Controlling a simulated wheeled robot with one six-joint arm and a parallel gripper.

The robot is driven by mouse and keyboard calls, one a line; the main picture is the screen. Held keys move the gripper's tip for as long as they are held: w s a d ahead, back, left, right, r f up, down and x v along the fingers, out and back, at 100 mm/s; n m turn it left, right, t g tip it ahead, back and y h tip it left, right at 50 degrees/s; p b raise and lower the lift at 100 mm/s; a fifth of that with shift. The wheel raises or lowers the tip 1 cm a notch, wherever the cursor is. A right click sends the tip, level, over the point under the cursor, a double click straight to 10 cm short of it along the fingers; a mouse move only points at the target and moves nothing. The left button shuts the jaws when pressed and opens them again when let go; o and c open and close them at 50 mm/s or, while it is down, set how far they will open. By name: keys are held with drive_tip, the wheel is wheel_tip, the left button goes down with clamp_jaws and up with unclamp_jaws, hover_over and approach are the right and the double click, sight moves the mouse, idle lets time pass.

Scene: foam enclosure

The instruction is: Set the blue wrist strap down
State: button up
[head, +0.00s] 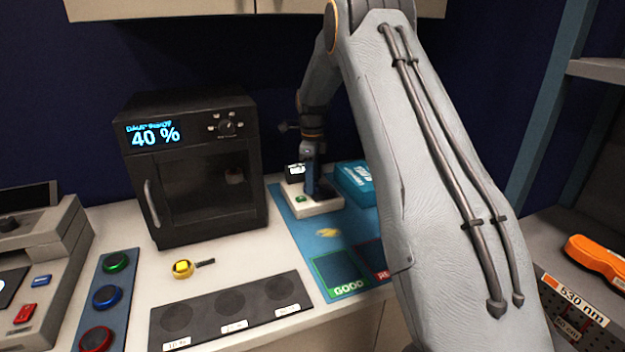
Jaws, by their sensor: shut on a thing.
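My gripper (311,168) is at the back of the counter, pointing down over a white tester box (318,208) with a green button and a small dark display. A small dark blue thing, which appears to be the blue wrist strap (312,184), is at the fingertips, and my gripper is shut on it. It is just above or touching the tester top; I cannot tell which. Its shape is small and partly hidden by the fingers.
A blue mat (300,236) has a GOOD square (341,272) and a red square partly behind my arm. A blue box (356,182) stands right of the tester. A black oven (190,165) is left.

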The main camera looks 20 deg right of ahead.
drive_tip(key=shift+f, duration=0.1)
drive_tip(key=o, duration=1)
drive_tip(key=shift+f, duration=0.1)
wheel_tip(320, 180, up, 12)
drive_tip(key=b, duration=0.4)
drive_tip(key=s+a+f+n, duration=0.4)
drive_tip(key=s+n, duration=0.4)
drive_tip(key=s, duration=0.4)
drive_tip(key=s+a+f+n, duration=0.4)
drive_tip(key=s+n, duration=0.4)
drive_tip(key=s, duration=0.4)
drive_tip(key=s+a+f+n+t, duration=0.1)
drive_tip(key=s+a+f+n, duration=0.3)
drive_tip(key=s+n, duration=0.4)
drive_tip(key=shift+s+a+f+n, duration=0.15)
drive_tip(key=shift+s+f, duration=0.1)
drive_tip(key=shift+s, duration=0.45)
drive_tip(key=shift+s+a+f+n, duration=0.1)
drive_tip(key=shift+s+f, duration=0.15)
drive_tip(key=shift+s, duration=0.4)
drive_tip(key=shift+s+a+f+n, duration=0.15)
drive_tip(key=shift+s+f, duration=0.1)
drive_tip(key=shift+s, duration=0.45)
drive_tip(key=shift+d, duration=0.1)
